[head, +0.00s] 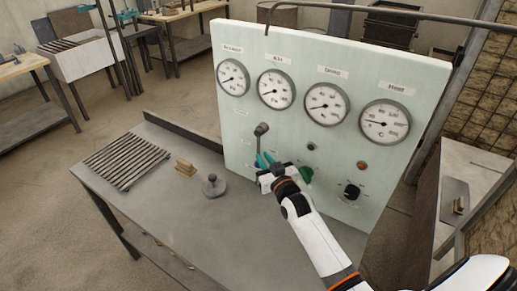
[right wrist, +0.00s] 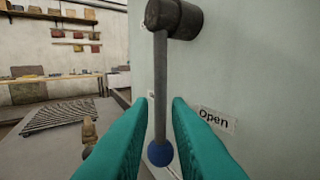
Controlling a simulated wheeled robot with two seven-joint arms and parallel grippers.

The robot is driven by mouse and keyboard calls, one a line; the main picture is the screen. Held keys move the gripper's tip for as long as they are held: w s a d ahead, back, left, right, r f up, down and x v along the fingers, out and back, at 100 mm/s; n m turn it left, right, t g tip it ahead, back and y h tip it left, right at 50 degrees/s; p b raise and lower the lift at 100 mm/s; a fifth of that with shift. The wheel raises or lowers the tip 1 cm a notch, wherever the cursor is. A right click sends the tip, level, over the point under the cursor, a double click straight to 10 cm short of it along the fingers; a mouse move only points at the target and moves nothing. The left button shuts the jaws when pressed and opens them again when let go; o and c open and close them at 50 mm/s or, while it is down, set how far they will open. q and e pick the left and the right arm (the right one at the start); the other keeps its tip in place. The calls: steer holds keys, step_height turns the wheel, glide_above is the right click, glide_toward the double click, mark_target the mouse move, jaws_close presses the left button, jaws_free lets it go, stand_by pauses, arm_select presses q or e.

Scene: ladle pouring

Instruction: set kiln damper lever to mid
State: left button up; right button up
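The kiln damper lever (head: 262,130) is on the left part of the pale panel, below the gauges. In the right wrist view it has a dark round pivot (right wrist: 173,18), a grey shaft and a blue ball knob (right wrist: 160,153). The lever hangs almost straight down, with an "Open" label (right wrist: 217,119) to the right of the knob. My right gripper (head: 264,160) is at the lever's lower end. Its teal fingers (right wrist: 160,125) stand open on either side of the shaft and knob, with visible gaps. My left gripper is not in view.
The upright panel (head: 235,125) carries several gauges, a green knob (head: 305,175) and a black knob (head: 352,191) right of my gripper. On the grey table (head: 190,235) are a slatted rack (head: 127,163), a small wooden block (head: 185,167) and a grey weight-like object (head: 214,186).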

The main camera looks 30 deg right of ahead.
mark_target(259, 151)
steer(key=w, duration=0.3)
steer(key=shift+w+d, duration=0.1)
steer(key=shift+d, duration=0.1)
steer(key=shift+w, duration=0.55)
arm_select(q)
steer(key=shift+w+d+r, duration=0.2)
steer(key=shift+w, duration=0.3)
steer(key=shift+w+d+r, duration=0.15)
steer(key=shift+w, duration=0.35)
arm_select(e)
steer(key=shift+w, duration=0.2)
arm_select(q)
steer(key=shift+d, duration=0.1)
arm_select(e)
steer(key=c, duration=0.3)
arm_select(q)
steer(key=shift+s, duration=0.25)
arm_select(e)
jaws_close()
